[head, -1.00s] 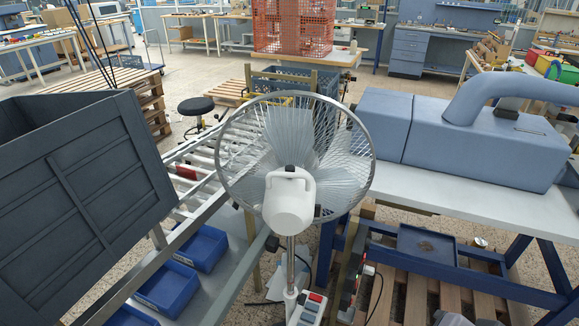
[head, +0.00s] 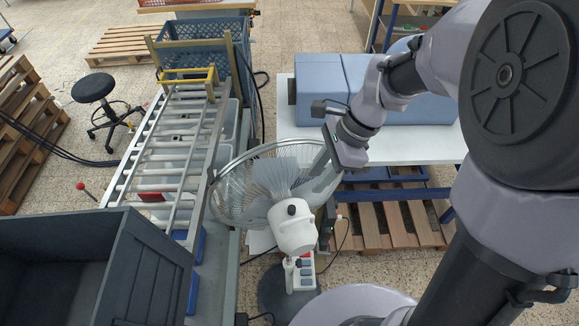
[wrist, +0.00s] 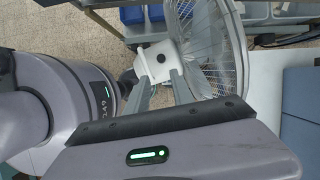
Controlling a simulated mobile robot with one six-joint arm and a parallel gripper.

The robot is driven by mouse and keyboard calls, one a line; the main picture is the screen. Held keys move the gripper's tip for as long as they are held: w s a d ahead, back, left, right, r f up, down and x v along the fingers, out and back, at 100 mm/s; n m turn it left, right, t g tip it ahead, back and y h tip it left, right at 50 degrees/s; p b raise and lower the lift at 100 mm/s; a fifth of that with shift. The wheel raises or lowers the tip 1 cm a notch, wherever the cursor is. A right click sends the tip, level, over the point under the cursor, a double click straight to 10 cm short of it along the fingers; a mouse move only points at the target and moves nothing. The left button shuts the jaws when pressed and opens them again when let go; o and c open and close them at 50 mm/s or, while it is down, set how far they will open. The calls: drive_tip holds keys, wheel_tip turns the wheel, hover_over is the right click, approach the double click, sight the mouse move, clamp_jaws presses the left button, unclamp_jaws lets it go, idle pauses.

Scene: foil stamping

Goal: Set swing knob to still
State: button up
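A pedestal fan with a wire cage (head: 228,200) and a white motor housing (head: 296,232) stands in the middle of the head view. A small dark knob (head: 291,209) sits on top of the housing. In the wrist view the white housing (wrist: 150,66) is at the upper middle, with the dark knob (wrist: 160,57) on its face. My gripper (wrist: 160,80) has its two fingers apart with nothing between them. The fingers point at the housing from below in that view, short of the knob; whether they touch the housing I cannot tell.
A switch box (head: 304,272) is on the fan's pole above a dark round base (head: 275,290). A roller conveyor (head: 165,150) and a dark bin (head: 130,270) are on the left. A blue machine (head: 320,90) on a white table (head: 400,145) stands behind my arm.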

sight(292, 208)
drive_tip(key=b+x, duration=0.1)
drive_tip(key=x, duration=1.1)
drive_tip(key=shift+w+f+b, duration=0.1)
drive_tip(key=shift+b, duration=0.25)
drive_tip(key=shift+a+f, duration=0.3)
drive_tip(key=shift+f, duration=0.15)
